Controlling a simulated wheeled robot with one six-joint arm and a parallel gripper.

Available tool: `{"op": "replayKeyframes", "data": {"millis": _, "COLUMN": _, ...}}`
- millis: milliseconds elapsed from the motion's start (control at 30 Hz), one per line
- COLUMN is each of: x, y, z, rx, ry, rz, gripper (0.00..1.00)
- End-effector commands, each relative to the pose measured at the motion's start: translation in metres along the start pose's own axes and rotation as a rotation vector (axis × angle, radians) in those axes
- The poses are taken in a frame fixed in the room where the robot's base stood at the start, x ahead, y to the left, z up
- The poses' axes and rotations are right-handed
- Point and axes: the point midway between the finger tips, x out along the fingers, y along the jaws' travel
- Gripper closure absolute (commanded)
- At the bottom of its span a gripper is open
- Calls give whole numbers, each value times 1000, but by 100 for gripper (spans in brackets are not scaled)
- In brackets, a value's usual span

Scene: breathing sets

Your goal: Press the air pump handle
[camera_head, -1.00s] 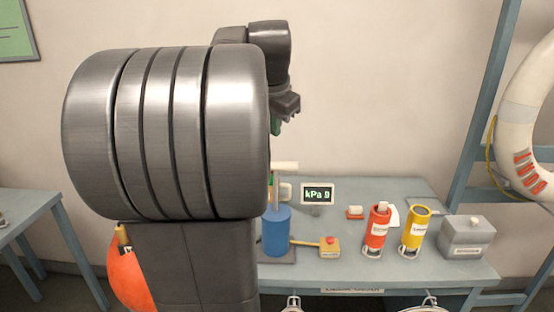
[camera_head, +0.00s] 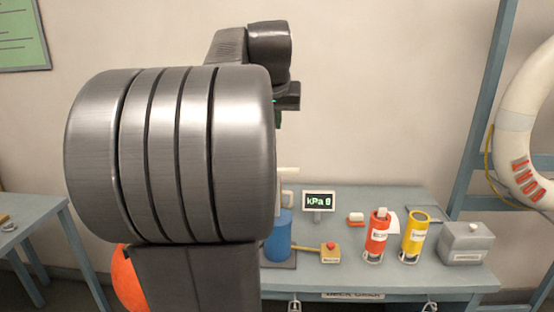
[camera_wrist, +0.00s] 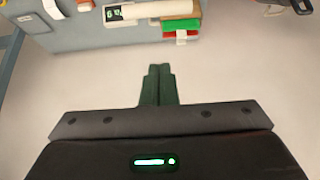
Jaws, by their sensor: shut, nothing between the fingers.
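The air pump has a blue cylinder (camera_head: 278,240) on the blue-grey table, partly hidden behind my arm. Its pale crossbar handle (camera_head: 288,170) shows just right of my arm, above the cylinder. In the wrist view the pale handle (camera_wrist: 150,11) lies across the top, beyond my fingertips and apart from them. My gripper (camera_wrist: 158,68) is shut, its dark green fingers together with nothing between them. In the head view my gripper's fingers are mostly hidden by the arm, above the handle.
A kPa display (camera_head: 319,200) stands behind the pump. Red (camera_head: 377,238) and yellow (camera_head: 415,237) canisters and a grey box (camera_head: 467,243) stand to the right.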

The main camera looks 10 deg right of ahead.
Motion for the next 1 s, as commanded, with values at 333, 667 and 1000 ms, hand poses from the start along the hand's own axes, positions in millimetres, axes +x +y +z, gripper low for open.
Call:
{"op": "replayKeyframes", "data": {"millis": 333, "x": 57, "y": 0, "z": 1, "rx": 1, "ry": -7, "rz": 1, "gripper": 100}}
{"op": "replayKeyframes", "data": {"millis": 667, "x": 112, "y": 0, "z": 15, "rx": 1, "ry": -4, "rz": 0, "gripper": 100}}
{"op": "replayKeyframes", "data": {"millis": 1000, "x": 126, "y": 0, "z": 29, "rx": 1, "ry": -1, "rz": 0, "gripper": 100}}
